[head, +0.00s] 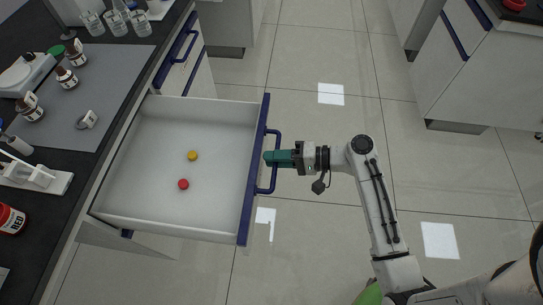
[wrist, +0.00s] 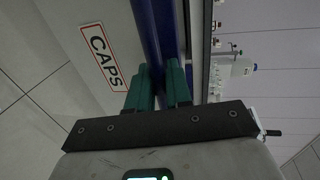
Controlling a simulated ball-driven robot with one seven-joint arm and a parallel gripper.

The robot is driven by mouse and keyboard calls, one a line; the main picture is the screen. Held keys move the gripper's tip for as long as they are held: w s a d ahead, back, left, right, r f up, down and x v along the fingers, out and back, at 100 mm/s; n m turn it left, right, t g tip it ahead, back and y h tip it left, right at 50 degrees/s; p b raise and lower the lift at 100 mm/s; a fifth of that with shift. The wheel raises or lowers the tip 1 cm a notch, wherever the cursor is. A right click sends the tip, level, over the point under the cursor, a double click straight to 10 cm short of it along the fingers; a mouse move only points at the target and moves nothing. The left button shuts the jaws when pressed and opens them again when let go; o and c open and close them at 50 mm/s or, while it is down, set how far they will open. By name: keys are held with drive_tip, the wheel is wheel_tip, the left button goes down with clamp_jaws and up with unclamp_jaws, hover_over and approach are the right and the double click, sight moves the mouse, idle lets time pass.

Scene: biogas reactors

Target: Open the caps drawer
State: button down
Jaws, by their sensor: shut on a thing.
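The caps drawer (head: 145,218) stands pulled far out from the bench in the head view. It is white inside with a blue front edge, and a yellow cap (head: 192,155) and a red cap (head: 183,184) lie on its floor. Its blue bar handle (head: 277,150) sticks out to the right. My gripper (head: 270,158) is shut on the handle, with its green fingers around the bar. In the wrist view the fingers (wrist: 162,88) hold the blue handle bar (wrist: 150,35), beside a CAPS label (wrist: 103,57) on the drawer front.
A dark bench top (head: 75,165) at the left carries brown bottles, glass beakers and a grey mat (head: 105,80). Another closed drawer with a blue handle (head: 187,45) is farther along the bench. Open tiled floor (head: 310,235) lies around my arm. White cabinets stand at the upper right.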

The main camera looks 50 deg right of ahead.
drive_tip(key=c, duration=1.2)
unclamp_jaws()
drive_tip(key=v, duration=1)
drive_tip(key=shift+s+d, duration=0.15)
drive_tip(key=shift+s, duration=0.15)
drive_tip(key=s+a+f+n+g+h+p, duration=0.2)
drive_tip(key=s+a+f+n+g+h, duration=0.35)
drive_tip(key=a+n+g, duration=0.35)
drive_tip(key=s+r+g+h, duration=0.1)
drive_tip(key=h, duration=0.1)
drive_tip(key=s+r+n+g+h, duration=0.1)
drive_tip(key=s+h, duration=0.1)
drive_tip(key=shift+d+r+n+g+p, duration=0.3)
drive_tip(key=shift+d+r, duration=0.1)
